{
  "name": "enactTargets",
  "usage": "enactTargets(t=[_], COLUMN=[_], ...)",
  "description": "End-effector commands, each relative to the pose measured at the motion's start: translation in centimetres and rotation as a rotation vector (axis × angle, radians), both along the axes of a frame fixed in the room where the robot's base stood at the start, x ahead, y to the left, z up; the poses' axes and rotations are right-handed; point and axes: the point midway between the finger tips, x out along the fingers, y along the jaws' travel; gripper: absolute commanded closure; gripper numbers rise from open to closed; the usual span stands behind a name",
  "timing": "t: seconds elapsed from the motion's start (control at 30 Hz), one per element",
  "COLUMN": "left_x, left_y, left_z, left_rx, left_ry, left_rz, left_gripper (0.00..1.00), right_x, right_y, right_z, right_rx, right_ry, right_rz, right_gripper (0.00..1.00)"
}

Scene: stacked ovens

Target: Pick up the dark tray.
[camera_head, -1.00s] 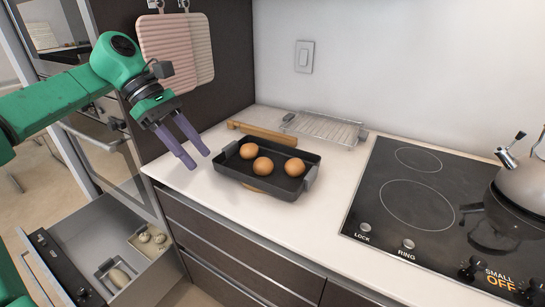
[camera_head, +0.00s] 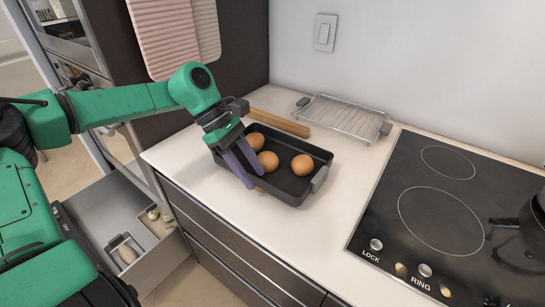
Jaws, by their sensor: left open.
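The dark tray (camera_head: 291,191) is a black rectangular pan with grey end handles, lying on the white counter. It holds several brown round items that look like buns or eggs (camera_head: 302,165). My left gripper (camera_head: 250,176) is open, with its purple fingers pointing down at the tray's left end. The fingers cover the tray's left handle and part of that rim. I cannot tell whether they touch the tray or straddle its wall. The tray's right handle (camera_head: 319,179) is in clear view. My right gripper is not in view.
A wire rack (camera_head: 345,118) and a wooden rolling pin or board (camera_head: 279,123) lie behind the tray. A black cooktop (camera_head: 440,205) is at right with a kettle at its edge. An open drawer (camera_head: 125,215) is at lower left. The counter in front of the tray is clear.

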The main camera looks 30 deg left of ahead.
Motion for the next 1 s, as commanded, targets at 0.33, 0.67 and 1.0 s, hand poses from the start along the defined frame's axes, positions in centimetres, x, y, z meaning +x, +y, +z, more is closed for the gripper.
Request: enactTargets(t=[0.33, 0.67, 1.0], left_x=[0.09, 0.08, 0.02], left_y=[-0.97, -0.95, -0.96], left_z=[-1.52, -1.49, -1.53], left_rx=[0.0, 0.0, 0.0], left_ry=[-0.002, -0.001, 0.002], left_rz=[0.0, 0.001, 0.0], left_gripper=[0.62, 1.0, 1.0], right_x=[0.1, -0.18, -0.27], right_y=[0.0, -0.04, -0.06], right_z=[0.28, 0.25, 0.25], right_rx=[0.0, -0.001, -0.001], right_ry=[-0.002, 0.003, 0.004], right_rz=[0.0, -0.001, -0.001], right_gripper=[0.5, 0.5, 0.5])
